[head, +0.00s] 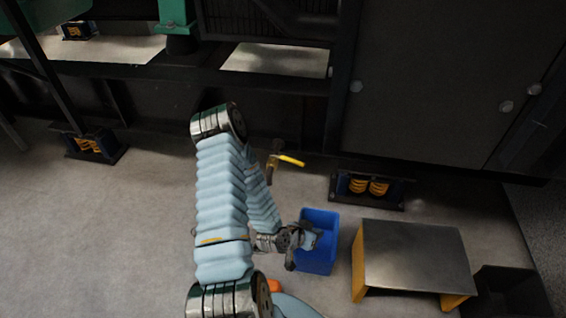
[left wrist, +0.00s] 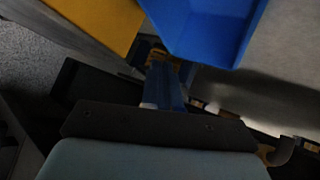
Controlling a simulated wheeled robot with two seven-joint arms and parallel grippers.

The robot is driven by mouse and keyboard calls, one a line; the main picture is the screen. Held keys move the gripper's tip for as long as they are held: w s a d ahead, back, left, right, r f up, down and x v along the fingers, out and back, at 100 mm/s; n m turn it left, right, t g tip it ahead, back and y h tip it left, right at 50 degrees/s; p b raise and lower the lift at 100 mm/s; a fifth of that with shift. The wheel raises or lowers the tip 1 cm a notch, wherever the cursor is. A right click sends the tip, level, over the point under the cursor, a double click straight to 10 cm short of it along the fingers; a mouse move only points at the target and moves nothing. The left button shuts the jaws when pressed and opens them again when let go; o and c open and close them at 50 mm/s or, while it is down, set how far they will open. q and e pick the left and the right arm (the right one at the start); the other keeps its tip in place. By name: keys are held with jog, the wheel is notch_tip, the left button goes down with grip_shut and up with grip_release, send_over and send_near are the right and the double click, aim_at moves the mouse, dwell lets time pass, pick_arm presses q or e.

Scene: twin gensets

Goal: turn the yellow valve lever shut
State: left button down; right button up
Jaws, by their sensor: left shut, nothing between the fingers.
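The yellow valve lever (head: 291,160) sticks out to the right from a small dark valve on a short pipe (head: 270,172), low in front of the genset's dark base. My left arm reaches up and bends back down beside it. My left gripper (head: 312,238) is shut and empty, over the blue bin, below and a little right of the lever and apart from it. In the left wrist view, a small yellowish piece beside a curved pipe at the lower right may be the valve; it is too dark to tell. My right gripper is not in view.
The blue bin (head: 316,264) stands on the floor under my left gripper. A yellow-sided step with a metal top (head: 412,252) stands to its right, with a black bin (head: 510,292) beyond. A spring mount (head: 367,190) sits right of the lever. Floor at the left is clear.

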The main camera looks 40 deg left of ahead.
pick_arm(q)
jog(key=a+r+t+y+p, duration=0.1)
jog(key=a+r+t+y, duration=0.1)
jog(key=a+r, duration=0.4)
jog(key=n+t+y+p, duration=0.1)
jog(key=n+t+y, duration=0.15)
jog(key=y, duration=0.25)
send_near(295, 161)
jog(key=f+x, duration=0.1)
jog(key=x, duration=0.5)
jog(key=shift+a+m+t, duration=0.35)
jog(key=shift+t, duration=0.1)
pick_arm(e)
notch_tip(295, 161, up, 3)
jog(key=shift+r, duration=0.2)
pick_arm(q)
jog(key=w+b, duration=0.2)
jog(key=shift+w+f+b, duration=0.15)
jog(key=shift+f+b, duration=0.05)
jog(key=shift+b, duration=0.2)
jog(key=shift+w+r, duration=0.1)
jog(key=shift+w, duration=0.1)
jog(key=shift+r, duration=0.2)
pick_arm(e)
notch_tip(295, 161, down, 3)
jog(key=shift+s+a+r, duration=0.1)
